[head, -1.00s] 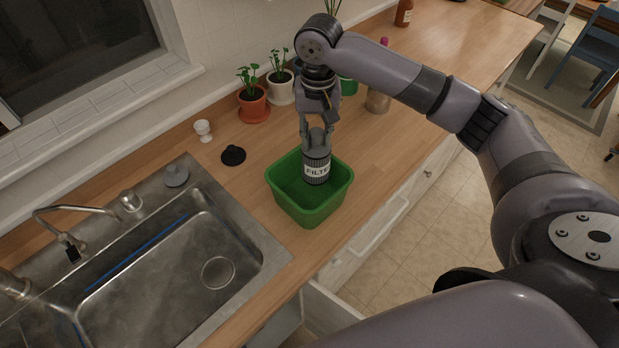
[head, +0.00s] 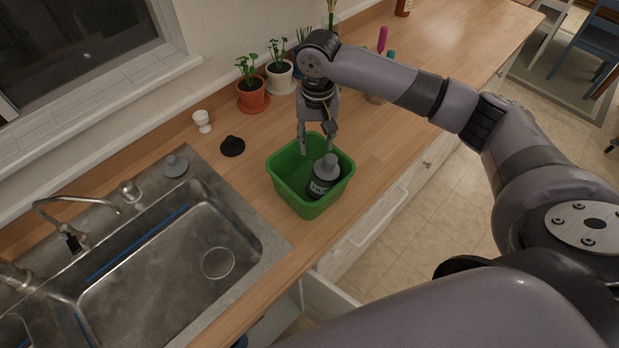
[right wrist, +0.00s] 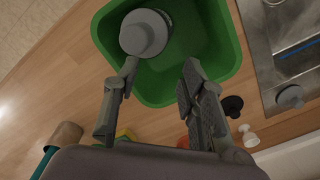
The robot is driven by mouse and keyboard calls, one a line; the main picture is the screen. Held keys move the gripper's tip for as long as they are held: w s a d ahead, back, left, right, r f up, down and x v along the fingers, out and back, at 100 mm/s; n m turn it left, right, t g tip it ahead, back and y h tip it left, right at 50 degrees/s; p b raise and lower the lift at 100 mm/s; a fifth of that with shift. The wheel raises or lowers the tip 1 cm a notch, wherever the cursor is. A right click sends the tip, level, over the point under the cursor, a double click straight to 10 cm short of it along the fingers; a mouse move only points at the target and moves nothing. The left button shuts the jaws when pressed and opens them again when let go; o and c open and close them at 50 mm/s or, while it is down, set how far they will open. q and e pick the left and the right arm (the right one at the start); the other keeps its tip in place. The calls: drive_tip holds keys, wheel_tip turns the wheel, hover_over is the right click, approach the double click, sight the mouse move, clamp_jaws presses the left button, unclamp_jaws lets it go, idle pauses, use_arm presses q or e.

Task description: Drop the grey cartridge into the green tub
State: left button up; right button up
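The green tub (head: 283,181) stands on the wooden counter to the right of the sink; it also shows in the right wrist view (right wrist: 218,45). The grey cartridge (head: 323,177) is inside the tub, tilted, near its right side, with its label partly visible. In the right wrist view the cartridge's round grey end (right wrist: 146,33) faces the camera. My right gripper (head: 317,148) is just above the tub's far part, open and empty, its fingers apart and clear of the cartridge. My left gripper is not in view.
A metal sink (head: 190,250) with a faucet is at the left. Several potted plants (head: 252,97) line the wall. The counter right of the tub is clear.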

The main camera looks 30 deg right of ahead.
drive_tip(key=shift+o, duration=1)
drive_tip(key=shift+s+r, duration=0.1)
wheel_tip(320, 180, up, 12)
drive_tip(key=shift+a, duration=0.1)
